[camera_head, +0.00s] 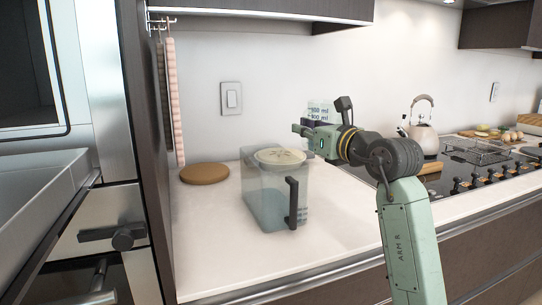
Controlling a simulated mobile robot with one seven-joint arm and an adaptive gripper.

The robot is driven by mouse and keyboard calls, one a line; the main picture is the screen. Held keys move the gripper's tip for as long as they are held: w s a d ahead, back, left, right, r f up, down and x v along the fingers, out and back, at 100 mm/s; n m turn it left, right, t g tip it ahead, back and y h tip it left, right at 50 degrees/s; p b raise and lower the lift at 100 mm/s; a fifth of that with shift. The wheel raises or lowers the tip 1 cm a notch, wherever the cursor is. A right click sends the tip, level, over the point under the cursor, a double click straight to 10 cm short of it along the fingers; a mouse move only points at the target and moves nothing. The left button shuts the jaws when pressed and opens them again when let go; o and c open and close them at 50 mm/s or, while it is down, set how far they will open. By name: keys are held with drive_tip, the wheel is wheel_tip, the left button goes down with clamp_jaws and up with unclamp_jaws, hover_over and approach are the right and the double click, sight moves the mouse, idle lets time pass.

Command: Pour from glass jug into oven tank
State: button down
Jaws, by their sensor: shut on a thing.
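The glass jug (321,107) shows as a clear piece with ml marks, just behind and above my gripper (308,133). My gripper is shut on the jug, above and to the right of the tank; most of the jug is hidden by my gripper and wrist. The oven tank (262,205) appears to be the clear, boxy container with a black handle (293,203) on its front side. It stands upright on the counter, with a pale round piece (280,157) on its top. I cannot tell whether the jug holds liquid.
Stacked ovens (100,200) stand at the left. A round brown board (204,173) lies on the white counter (215,250) behind the tank. A kettle (424,138) and a hob (490,165) are at the right. The counter's front left is clear.

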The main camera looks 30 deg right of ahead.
drive_tip(key=shift+r+p, duration=1.6)
drive_tip(key=shift+r, duration=1)
drive_tip(key=shift+s+f, duration=0.1)
drive_tip(key=shift+f, duration=0.05)
